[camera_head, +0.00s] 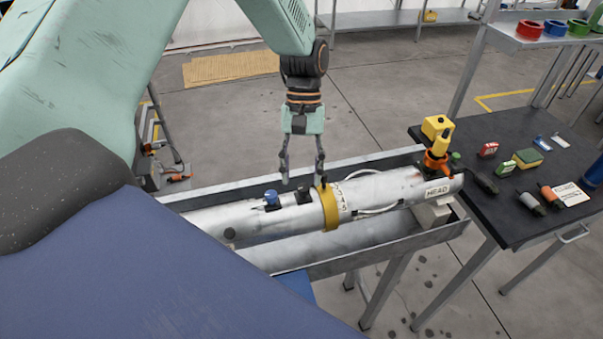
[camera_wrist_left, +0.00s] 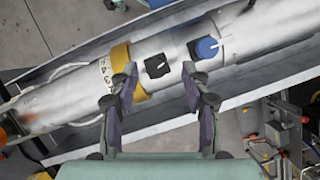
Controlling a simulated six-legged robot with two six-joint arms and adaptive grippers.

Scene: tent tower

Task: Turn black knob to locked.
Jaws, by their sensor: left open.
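The black knob (camera_head: 302,195) sits on top of a silver cylinder (camera_head: 390,187), just left of its yellow band (camera_head: 329,207). In the left wrist view the black knob (camera_wrist_left: 157,66) is a dark square piece with a small pale mark. A blue knob (camera_head: 271,199) sits beside it; in the wrist view the blue knob (camera_wrist_left: 207,47) carries a white line. My left gripper (camera_head: 303,176) points down, open and empty, above the black knob. In the wrist view the left gripper's fingertips (camera_wrist_left: 159,72) appear on either side of the black knob, seemingly without touching. My right gripper is not in view.
The cylinder lies in a grey metal trough (camera_head: 350,262). A shelf with coloured bowls (camera_head: 530,29) stands behind.

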